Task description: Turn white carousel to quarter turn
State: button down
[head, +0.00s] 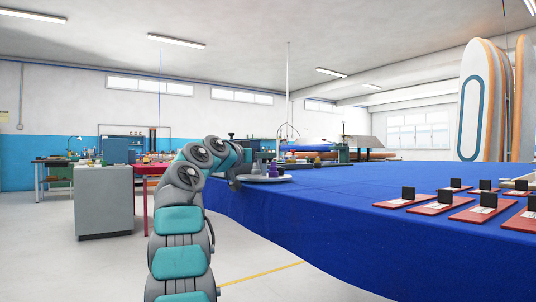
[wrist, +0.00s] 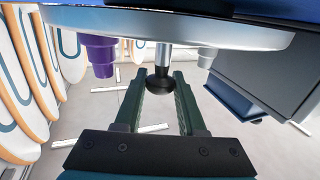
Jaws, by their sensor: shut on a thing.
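The white carousel (head: 284,179) is a round disc near the left edge of the blue table in the head view. In the wrist view, which looks upside down, its pale rim (wrist: 245,37) spans the top. A black knob (wrist: 160,84) on a metal post stands out from the disc. My gripper (wrist: 163,77) has its two dark green fingers shut on this knob, one on each side. A purple stepped piece (wrist: 99,54) stands on the disc and also shows in the head view (head: 273,170). A grey piece (wrist: 207,57) stands on the other side of the knob.
The blue table (head: 330,190) runs to the right, with several red plates bearing black blocks (head: 440,204) near its front. Tall boards (head: 482,100) stand at the far right. A grey cabinet (head: 104,202) stands on the floor at left. The front floor is open.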

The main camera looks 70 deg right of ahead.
jog(key=c, duration=0.5)
grip_release()
jog(key=shift+a, duration=0.1)
jog(key=shift+w+a+f+b, duration=0.1)
jog(key=shift+w+a+b, duration=0.05)
jog(key=shift+a+b, duration=0.2)
jog(key=shift+b+v, duration=0.5)
jog(key=shift+v, duration=2.45)
jog(key=shift+w+a, duration=0.15)
jog(key=shift+a, duration=0.3)
